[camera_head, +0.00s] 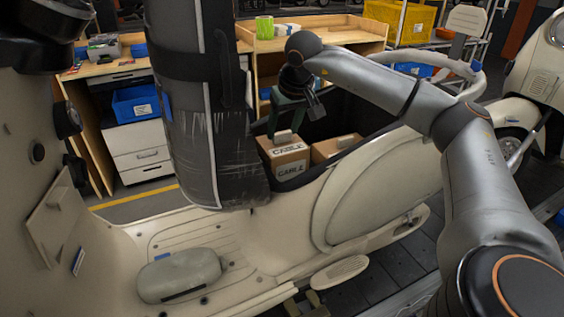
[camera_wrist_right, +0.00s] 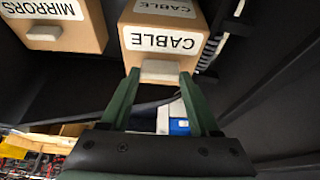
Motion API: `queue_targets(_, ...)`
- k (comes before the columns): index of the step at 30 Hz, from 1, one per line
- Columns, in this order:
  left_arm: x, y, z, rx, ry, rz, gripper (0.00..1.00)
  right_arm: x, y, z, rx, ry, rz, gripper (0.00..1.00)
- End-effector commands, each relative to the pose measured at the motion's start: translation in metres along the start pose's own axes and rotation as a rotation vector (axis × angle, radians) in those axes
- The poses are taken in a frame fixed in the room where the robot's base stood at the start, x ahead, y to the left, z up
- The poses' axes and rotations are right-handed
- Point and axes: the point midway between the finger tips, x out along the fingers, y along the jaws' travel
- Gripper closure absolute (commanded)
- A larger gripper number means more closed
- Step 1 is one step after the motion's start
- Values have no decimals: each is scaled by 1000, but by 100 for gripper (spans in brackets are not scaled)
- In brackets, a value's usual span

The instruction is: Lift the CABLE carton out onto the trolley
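The CABLE carton (camera_head: 286,160) is a brown box with white labels and a pale grip block on top. It sits in the dark compartment of the cream scooter body; its lower part is hidden. In the right wrist view the CABLE carton (camera_wrist_right: 165,42) shows its block (camera_wrist_right: 160,71) between the green fingertips. My right gripper (camera_head: 285,122) is above the carton, and its fingers (camera_wrist_right: 160,78) are open around the block, with narrow gaps seeming to show on each side. My left gripper is out of view. I cannot identify the trolley.
A second carton (camera_head: 335,148), labelled MIRRORS in the wrist view (camera_wrist_right: 52,22), stands beside the CABLE carton. Dark compartment walls surround both. A tall dark padded column (camera_head: 205,110) stands left of them. Wooden benches (camera_head: 265,40) and a yellow crate (camera_head: 400,20) are behind.

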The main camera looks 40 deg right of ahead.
Motion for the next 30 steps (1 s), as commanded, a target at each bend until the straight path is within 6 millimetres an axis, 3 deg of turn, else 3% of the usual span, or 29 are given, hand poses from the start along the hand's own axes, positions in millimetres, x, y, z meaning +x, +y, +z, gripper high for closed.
queue_targets(2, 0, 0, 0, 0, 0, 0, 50, 0, 0, 0, 0, 0, 0, 51)
queue_targets(15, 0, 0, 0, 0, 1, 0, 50, 0, 0, 0, 0, 0, 0, 100)
queue_targets(30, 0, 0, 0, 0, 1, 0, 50, -1, 0, 0, 1, 2, 0, 100)
